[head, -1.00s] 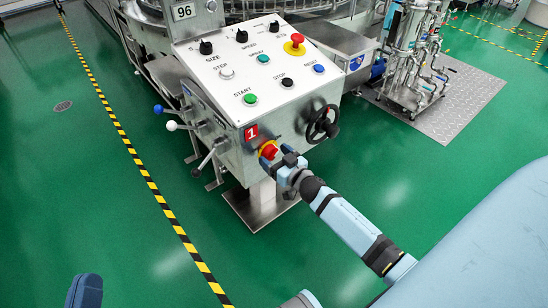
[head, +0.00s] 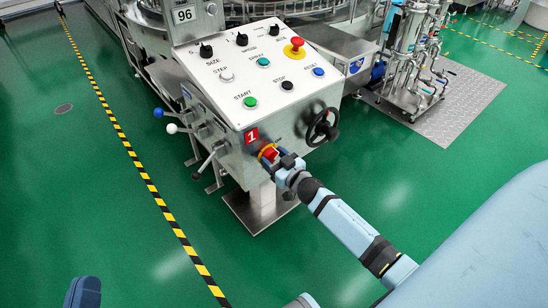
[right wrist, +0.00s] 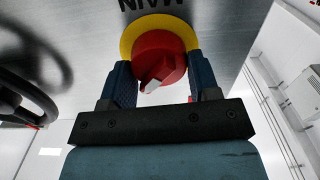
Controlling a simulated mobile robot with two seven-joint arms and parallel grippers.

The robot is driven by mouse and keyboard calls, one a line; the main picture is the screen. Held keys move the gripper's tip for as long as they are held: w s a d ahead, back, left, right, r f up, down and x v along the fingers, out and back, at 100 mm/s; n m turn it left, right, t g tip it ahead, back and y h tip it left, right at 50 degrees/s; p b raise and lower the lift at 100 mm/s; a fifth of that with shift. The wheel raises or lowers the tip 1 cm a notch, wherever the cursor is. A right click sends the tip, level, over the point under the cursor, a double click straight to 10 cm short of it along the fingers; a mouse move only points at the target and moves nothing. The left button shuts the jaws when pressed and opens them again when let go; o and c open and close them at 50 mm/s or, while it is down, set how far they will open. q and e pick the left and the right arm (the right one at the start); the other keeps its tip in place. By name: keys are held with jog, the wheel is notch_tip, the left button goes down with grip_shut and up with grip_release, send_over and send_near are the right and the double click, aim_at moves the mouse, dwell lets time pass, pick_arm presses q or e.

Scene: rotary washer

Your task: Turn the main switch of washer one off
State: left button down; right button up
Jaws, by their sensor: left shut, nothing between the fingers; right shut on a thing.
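The main switch of washer one is a red knob (head: 269,153) on a yellow round plate, low on the front of the console beside a red label with a 1 (head: 251,135). In the right wrist view the knob (right wrist: 158,56) shows a white mark pointing down and left, near upside-down lettering "MAIN". My right gripper (head: 281,158) is shut on the knob, one blue finger on each side in the right wrist view (right wrist: 155,85). Part of the knob is hidden by the fingers in the head view. My left gripper (head: 82,292) is shut and empty at the bottom left, far from the console.
The console (head: 250,85) carries several buttons, dials and a red emergency stop (head: 297,42). A black handwheel (head: 322,127) is just right of the switch, and levers (head: 205,160) stick out on the left side.

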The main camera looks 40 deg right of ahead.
jog(key=n+p, duration=0.1)
jog(key=n, duration=0.2)
jog(key=shift+a+n, duration=0.1)
jog(key=shift+n, duration=0.3)
jog(key=shift+n+p, duration=0.4)
jog(key=shift+n, duration=0.5)
jog(key=n, duration=0.2)
jog(key=shift+a+n, duration=0.1)
jog(key=shift+n, duration=0.3)
jog(key=shift+f+n, duration=0.1)
jog(key=shift+n, duration=0.8)
jog(key=n, duration=0.3)
jog(key=shift+f+n, duration=0.1)
jog(key=shift+n, duration=0.2)
jog(key=shift+n+b, duration=0.3)
jog(key=shift+n, duration=0.9)
pick_arm(q)
jog(key=shift+s+r, duration=0.15)
jog(key=shift+r, duration=0.7)
pick_arm(e)
jog(key=shift+f+n, duration=0.1)
jog(key=shift+n, duration=0.5)
pick_arm(q)
jog(key=shift+a+t, duration=0.1)
jog(key=shift+t, duration=0.2)
